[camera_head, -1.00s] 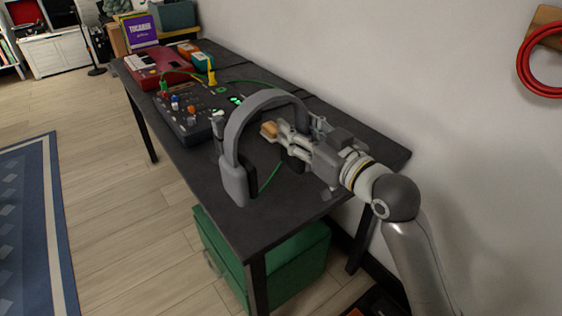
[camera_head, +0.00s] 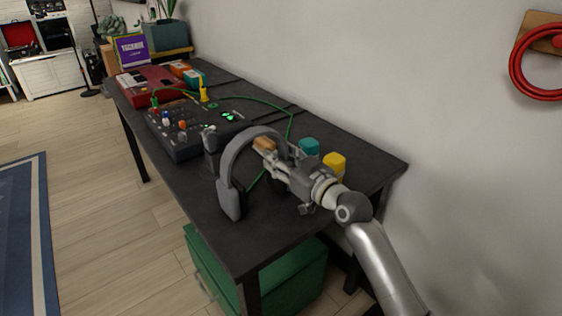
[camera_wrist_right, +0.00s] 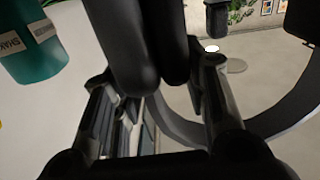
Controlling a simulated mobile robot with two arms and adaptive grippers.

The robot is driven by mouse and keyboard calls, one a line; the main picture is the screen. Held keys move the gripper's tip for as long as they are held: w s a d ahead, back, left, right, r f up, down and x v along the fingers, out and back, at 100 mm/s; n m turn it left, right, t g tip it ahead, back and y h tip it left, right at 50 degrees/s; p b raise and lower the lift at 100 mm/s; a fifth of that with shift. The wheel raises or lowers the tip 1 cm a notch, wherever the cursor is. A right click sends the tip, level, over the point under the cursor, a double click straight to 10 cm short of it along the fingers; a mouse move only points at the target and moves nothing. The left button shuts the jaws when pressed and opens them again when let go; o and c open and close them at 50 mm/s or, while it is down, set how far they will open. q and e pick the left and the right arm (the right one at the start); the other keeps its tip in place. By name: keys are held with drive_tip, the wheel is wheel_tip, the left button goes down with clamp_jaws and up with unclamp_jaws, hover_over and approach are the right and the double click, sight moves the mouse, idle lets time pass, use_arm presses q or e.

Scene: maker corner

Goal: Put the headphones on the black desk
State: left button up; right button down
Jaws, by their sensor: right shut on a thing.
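The headphones (camera_head: 231,203) are grey, with an arched band and an ear cup hanging at the left, above the front part of the black desk (camera_head: 262,236). My right gripper (camera_head: 275,161) is shut on the headphones at the band's right side, where its fingers hide part of them. Whether the ear cups touch the desk top I cannot tell. In the right wrist view a grey curved band (camera_wrist_right: 275,118) arcs past the fingers at right. My left gripper is not in view.
A black mixer (camera_head: 190,128) with cables lies left of the headphones, and a red device (camera_head: 150,86) beyond it. A teal jar (camera_head: 309,147) and a yellow jar (camera_head: 335,161) stand behind my gripper. The desk's near right part is bare. A green box (camera_head: 300,283) is underneath.

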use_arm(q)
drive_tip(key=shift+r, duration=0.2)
use_arm(e)
drive_tip(key=c, duration=0.9)
unclamp_jaws()
drive_tip(key=shift+f, duration=0.1)
drive_tip(key=shift+o, duration=0.2)
drive_tip(key=shift+s, duration=0.1)
drive_tip(key=shift+s+d, duration=0.15)
drive_tip(key=shift+d, duration=0.05)
drive_tip(key=p+v, duration=0.1)
drive_tip(key=v, duration=1)
drive_tip(key=shift+s, duration=0.25)
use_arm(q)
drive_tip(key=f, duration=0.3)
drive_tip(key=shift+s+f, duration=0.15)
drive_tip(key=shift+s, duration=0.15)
